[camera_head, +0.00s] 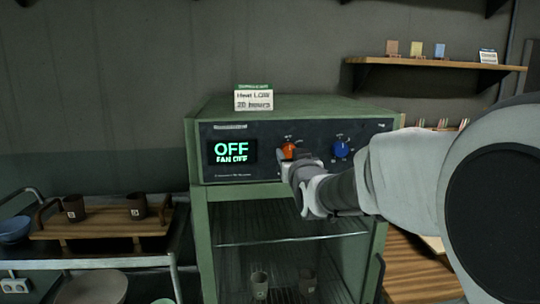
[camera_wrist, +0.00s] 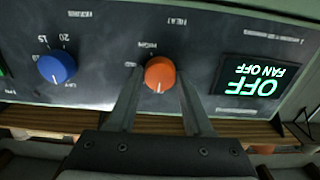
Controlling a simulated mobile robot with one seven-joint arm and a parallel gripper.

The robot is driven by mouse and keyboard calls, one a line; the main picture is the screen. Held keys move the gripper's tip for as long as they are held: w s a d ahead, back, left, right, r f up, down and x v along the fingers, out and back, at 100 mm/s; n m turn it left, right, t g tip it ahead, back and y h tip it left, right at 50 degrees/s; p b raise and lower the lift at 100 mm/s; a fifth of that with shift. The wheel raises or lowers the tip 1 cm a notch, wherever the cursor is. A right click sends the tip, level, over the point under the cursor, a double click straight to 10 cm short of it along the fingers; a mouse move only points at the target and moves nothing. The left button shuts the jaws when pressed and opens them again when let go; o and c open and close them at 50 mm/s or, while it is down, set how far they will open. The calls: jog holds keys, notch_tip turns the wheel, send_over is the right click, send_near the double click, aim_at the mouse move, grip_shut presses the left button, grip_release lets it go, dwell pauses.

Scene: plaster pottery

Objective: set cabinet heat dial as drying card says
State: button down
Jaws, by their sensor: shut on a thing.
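The drying card (camera_head: 254,100) stands on top of the green cabinet (camera_head: 197,150) and reads "Heat LOW" and "20 hours". The orange heat dial (camera_head: 288,150) is on the dark front panel; in the wrist view the orange dial (camera_wrist: 159,74) sits between my gripper's fingertips (camera_wrist: 158,82). My gripper (camera_head: 287,161) reaches in from the right and is shut on this dial. The dial's white mark points toward my gripper's palm in the upside-down wrist view. The display (camera_head: 231,152) reads "OFF" and "FAN OFF".
A blue dial (camera_head: 341,149) with hour numbers is right of the orange one. Below the panel, the cabinet holds cups (camera_head: 259,285) behind its front. A cart with a wooden tray (camera_head: 100,229) and dark cups stands left. A wall shelf (camera_head: 436,64) is at upper right.

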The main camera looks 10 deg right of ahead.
jog(key=shift+f+b, duration=0.1)
jog(key=shift+b, duration=0.25)
jog(key=shift+f+m+b, duration=0.1)
jog(key=shift+m+b, duration=0.25)
jog(key=shift+m, duration=0.05)
jog(key=m+b, duration=0.3)
jog(key=shift+f+b, duration=0.1)
jog(key=shift+b, duration=0.3)
jog(key=m+b, duration=0.3)
jog(key=m, duration=0.1)
jog(key=shift+b, duration=0.35)
jog(key=shift+r+m+b, duration=0.25)
jog(key=shift+m+b, duration=0.4)
jog(key=shift+m, duration=0.35)
jog(key=shift+c, duration=1.5)
grip_release()
